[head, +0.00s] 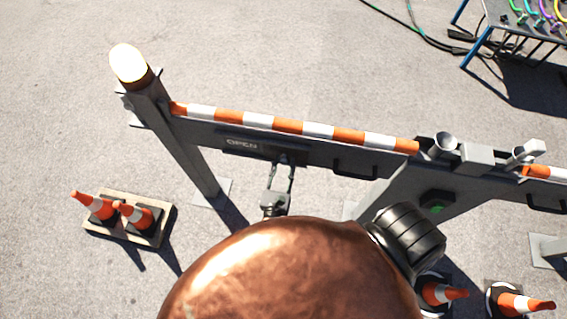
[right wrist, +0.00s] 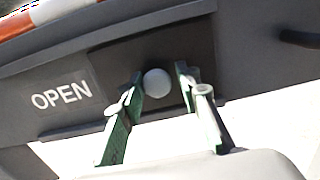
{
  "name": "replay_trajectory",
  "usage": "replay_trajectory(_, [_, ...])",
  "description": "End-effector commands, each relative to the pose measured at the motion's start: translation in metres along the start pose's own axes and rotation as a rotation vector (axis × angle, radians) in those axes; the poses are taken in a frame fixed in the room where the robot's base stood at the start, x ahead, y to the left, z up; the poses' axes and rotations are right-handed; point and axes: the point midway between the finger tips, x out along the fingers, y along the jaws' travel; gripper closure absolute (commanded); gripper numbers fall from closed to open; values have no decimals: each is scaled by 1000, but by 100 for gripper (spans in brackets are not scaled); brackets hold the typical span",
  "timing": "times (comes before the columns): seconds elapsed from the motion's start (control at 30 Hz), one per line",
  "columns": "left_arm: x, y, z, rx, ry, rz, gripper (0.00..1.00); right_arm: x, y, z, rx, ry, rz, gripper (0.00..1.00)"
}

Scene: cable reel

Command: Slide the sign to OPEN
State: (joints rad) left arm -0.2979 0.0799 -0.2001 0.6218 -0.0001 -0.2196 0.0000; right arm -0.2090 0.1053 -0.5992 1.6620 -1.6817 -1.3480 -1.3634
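The sign (head: 242,144) is a dark panel on the grey barrier beam, and the word OPEN shows on its left part. In the right wrist view the OPEN lettering (right wrist: 61,95) is fully readable, left of a round white knob (right wrist: 156,81) set in a dark recess. My right gripper (head: 283,163) reaches up to the beam just right of the lettering. In the right wrist view its two fingers (right wrist: 160,85) stand apart on either side of the knob, with a gap showing around it. My left gripper is not in view.
An orange and white striped bar (head: 288,126) runs along the beam top. A post with a glowing lamp (head: 129,65) stands at the left end. A black handle (head: 355,168) is right of the sign. Traffic cones (head: 137,216) stand on the ground. A large copper round object (head: 290,275) covers the front.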

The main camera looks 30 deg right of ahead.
Motion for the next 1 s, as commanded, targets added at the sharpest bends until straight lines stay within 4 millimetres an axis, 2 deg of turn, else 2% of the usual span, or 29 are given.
replay_trajectory(0.2, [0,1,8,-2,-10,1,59,0,0,0,-1,1,0,59])
replay_trajectory(0.53, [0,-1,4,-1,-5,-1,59,-6,1,0,0,2,2,59])
replay_trajectory(0.67, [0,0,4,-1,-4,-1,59,-24,1,-2,-1,5,3,59])
replay_trajectory(1.0, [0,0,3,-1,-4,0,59,-93,0,-1,-1,3,1,59])
